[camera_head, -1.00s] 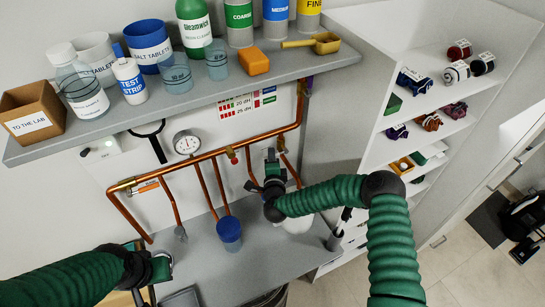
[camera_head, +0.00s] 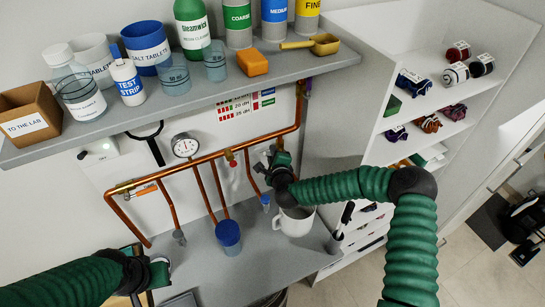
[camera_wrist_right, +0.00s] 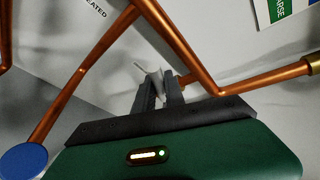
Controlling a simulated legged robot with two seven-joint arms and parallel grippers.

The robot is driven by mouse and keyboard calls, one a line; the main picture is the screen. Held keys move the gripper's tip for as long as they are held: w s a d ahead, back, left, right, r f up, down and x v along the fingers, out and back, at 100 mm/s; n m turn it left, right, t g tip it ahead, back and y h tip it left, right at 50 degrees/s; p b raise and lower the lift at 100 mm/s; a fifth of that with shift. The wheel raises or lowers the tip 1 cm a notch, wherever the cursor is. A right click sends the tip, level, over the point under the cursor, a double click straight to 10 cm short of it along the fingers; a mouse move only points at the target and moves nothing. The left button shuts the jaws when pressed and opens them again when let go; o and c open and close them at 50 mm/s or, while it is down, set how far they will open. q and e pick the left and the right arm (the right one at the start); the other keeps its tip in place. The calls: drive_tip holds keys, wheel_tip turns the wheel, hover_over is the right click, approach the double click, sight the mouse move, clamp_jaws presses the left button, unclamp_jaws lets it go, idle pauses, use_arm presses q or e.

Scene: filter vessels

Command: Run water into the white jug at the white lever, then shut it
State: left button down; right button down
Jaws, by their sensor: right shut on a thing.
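The white jug (camera_head: 294,224) stands upright on the grey lower counter, under my right gripper and arm, which partly cover its top. Whether there is water in it I cannot tell. My right gripper (camera_head: 276,155) is at the copper pipework above and behind the jug. In the right wrist view, its two dark fingers (camera_wrist_right: 159,92) are shut on the white lever (camera_wrist_right: 152,72), whose tip shows between and beyond them. The tap's outlet is hidden. My left gripper (camera_head: 147,272) is low at the left, away from the jug; its finger opening is unclear.
A blue cup (camera_head: 229,236) stands left of the jug. Copper pipes (camera_head: 222,150) with a gauge (camera_head: 185,146) run along the wall. The shelf (camera_head: 210,102) above holds bottles, cups and a box. A white rack (camera_head: 420,120) stands at the right.

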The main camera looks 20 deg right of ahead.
use_arm(q)
drive_tip(key=shift+f, duration=0.2)
use_arm(e)
drive_tip(key=shift+r+m+y, duration=0.3)
drive_tip(key=shift+m+y, duration=0.1)
drive_tip(key=shift+r, duration=0.1)
drive_tip(key=c, duration=1.5)
unclamp_jaws()
use_arm(q)
drive_tip(key=shift+a, duration=0.3)
use_arm(e)
drive_tip(key=shift+o, duration=0.5)
